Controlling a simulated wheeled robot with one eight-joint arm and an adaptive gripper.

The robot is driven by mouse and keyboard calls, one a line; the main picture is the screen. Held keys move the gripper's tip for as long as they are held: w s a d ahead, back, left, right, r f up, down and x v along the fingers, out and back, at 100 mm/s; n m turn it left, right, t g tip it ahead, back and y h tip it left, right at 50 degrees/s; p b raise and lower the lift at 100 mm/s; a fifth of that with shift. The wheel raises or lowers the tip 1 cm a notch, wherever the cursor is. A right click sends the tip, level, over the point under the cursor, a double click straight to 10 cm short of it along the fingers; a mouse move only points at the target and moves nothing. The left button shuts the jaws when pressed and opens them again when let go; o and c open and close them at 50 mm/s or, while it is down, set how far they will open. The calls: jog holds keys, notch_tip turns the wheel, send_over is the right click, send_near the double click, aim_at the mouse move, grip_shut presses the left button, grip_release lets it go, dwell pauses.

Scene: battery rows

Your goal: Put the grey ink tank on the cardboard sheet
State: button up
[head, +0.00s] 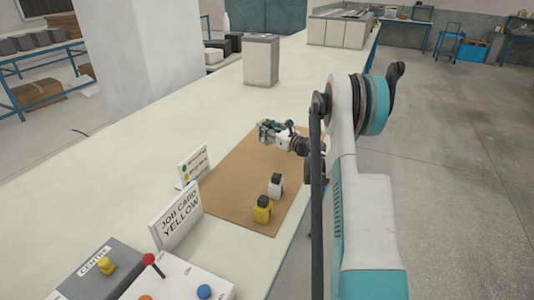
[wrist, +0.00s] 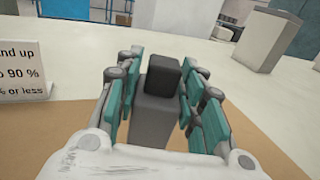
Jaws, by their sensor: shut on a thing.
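The grey ink tank (wrist: 152,115), with a dark cap, stands upright between the teal finger pads of my gripper (wrist: 162,100) in the wrist view. My gripper is shut on it. In the head view my gripper (head: 268,131) is over the far part of the brown cardboard sheet (head: 232,172); the tank is mostly hidden there by the fingers. The sheet also shows in the wrist view (wrist: 55,130), below the tank. I cannot tell whether the tank touches the sheet.
A white tank (head: 275,188) and a yellow tank (head: 262,212), both dark-capped, stand on the sheet's near right part. A grey box (head: 261,60) stands farther back.

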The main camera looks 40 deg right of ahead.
notch_tip(320, 180, down, 9)
jog(key=b, duration=0.2)
jog(key=shift+f+b, duration=0.1)
jog(key=shift+b, duration=0.3)
jog(key=shift+f, duration=0.1)
jog(key=o, duration=1.2)
jog(key=shift+s, duration=0.25)
jog(key=s+p, duration=0.1)
jog(key=s, duration=0.2)
jog(key=s+d+p, duration=0.1)
jog(key=s, duration=0.3)
jog(key=s+p, duration=0.2)
jog(key=s, duration=0.2)
jog(key=shift+s+d, duration=0.2)
jog(key=shift+d, duration=0.1)
